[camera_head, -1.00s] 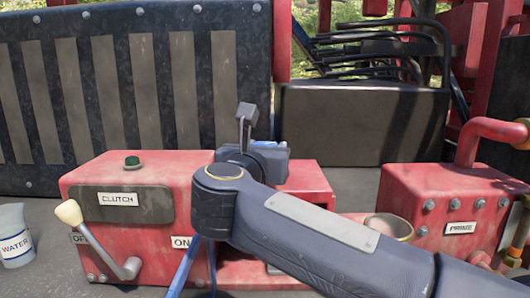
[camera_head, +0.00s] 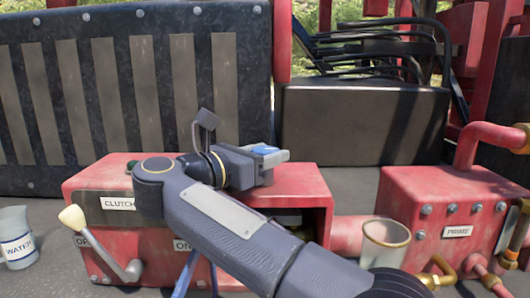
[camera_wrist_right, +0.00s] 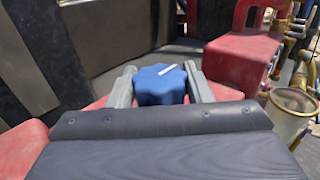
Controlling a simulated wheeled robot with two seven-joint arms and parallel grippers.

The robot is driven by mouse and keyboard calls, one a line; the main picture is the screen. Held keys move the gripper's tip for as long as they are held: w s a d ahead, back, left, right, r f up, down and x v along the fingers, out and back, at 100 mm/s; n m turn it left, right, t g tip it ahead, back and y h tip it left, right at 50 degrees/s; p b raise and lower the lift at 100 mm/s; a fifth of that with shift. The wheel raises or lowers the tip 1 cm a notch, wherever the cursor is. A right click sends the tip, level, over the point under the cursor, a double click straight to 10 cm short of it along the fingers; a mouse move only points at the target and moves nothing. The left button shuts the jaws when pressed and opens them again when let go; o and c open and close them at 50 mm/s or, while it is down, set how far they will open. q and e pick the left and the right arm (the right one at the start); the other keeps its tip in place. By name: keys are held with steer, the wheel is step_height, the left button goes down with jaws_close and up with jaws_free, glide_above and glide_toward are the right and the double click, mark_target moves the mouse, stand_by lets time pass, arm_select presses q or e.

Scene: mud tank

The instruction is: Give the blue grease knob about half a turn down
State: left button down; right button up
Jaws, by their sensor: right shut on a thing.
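The blue grease knob (camera_wrist_right: 160,86) has a lobed rim and a white mark on its top. It sits between the two fingers of my right gripper (camera_wrist_right: 160,88) in the right wrist view, and the fingers are shut on it from both sides. In the head view my right gripper (camera_head: 272,156) is over the right end of the red clutch box (camera_head: 310,180), and only a little of the blue knob (camera_head: 264,150) shows between its fingers. The knob's lower part is hidden. My left gripper is not in view.
A white-knobbed lever (camera_head: 72,217) stands at the box's front left, near a water cup (camera_head: 16,240). A clear cup (camera_head: 385,245) stands right of the box, before the red prime box (camera_head: 440,205). A dark panel (camera_head: 130,90) rises behind.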

stand_by(0.3)
steer(key=o, duration=1)
steer(key=b+v, duration=0.1)
steer(key=v, duration=0.6)
steer(key=shift+s+a, duration=0.2)
steer(key=shift+a, duration=0.1)
